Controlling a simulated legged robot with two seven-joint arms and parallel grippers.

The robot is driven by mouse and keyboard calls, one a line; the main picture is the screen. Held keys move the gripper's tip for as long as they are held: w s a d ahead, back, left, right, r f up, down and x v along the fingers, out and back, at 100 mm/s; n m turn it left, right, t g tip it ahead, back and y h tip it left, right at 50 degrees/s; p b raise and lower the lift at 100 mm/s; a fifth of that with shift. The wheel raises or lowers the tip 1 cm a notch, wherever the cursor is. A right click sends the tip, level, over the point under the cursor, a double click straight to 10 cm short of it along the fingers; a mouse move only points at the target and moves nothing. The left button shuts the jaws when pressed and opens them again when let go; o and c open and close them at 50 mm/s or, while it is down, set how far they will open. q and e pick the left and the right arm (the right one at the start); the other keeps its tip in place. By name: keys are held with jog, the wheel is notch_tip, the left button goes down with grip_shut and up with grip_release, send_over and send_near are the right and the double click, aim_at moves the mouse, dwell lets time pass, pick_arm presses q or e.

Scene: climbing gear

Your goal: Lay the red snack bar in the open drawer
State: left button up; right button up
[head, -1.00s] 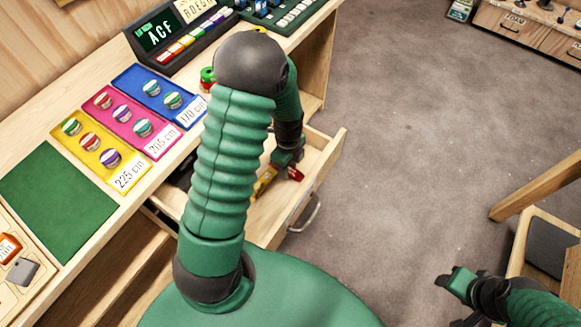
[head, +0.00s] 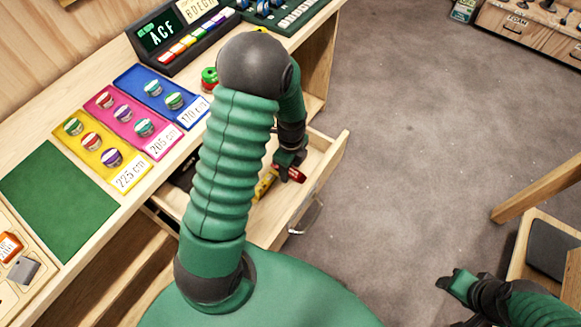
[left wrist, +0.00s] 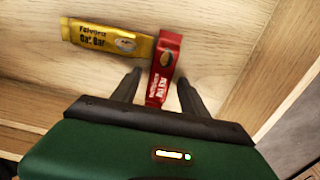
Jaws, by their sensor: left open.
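The red snack bar (head: 290,173) shows at my left gripper (head: 287,165), inside the open drawer (head: 318,185). In the left wrist view the red bar (left wrist: 164,65) extends between and beyond the two fingers of my left gripper (left wrist: 157,88), which stand apart with gaps beside it. The bar appears to lie on the drawer floor, beside a yellow oat bar (left wrist: 108,40). The yellow bar (head: 265,184) is partly hidden by my left arm in the head view. My right gripper (head: 456,283) is at the lower right, away from the drawer; its fingers are unclear.
The desk top above the drawer holds yellow, pink and blue cards (head: 150,88) with several tape rolls, a green mat (head: 58,205) and a display box (head: 180,40). A wooden stand (head: 530,255) is near my right arm. Grey floor (head: 420,120) is clear.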

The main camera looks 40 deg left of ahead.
aim_at(291, 170)
pick_arm(q)
notch_tip(291, 170, up, 12)
jog(key=f+p, duration=0.1)
jog(key=p, duration=0.1)
jog(key=s+d+r+n+t, duration=0.1)
jog(key=s+d+n, duration=0.2)
jog(key=d+n, duration=0.3)
jog(key=s+d+r+n+t, duration=0.1)
jog(key=s+d+r+n, duration=0.1)
jog(key=d+n, duration=0.4)
jog(key=s+n, duration=0.1)
jog(key=n, duration=0.3)
jog(key=shift+d+r+n+t, duration=0.2)
jog(key=shift+r+n+t, duration=0.1)
jog(key=shift+n+t, duration=0.1)
jog(key=shift+a, duration=0.1)
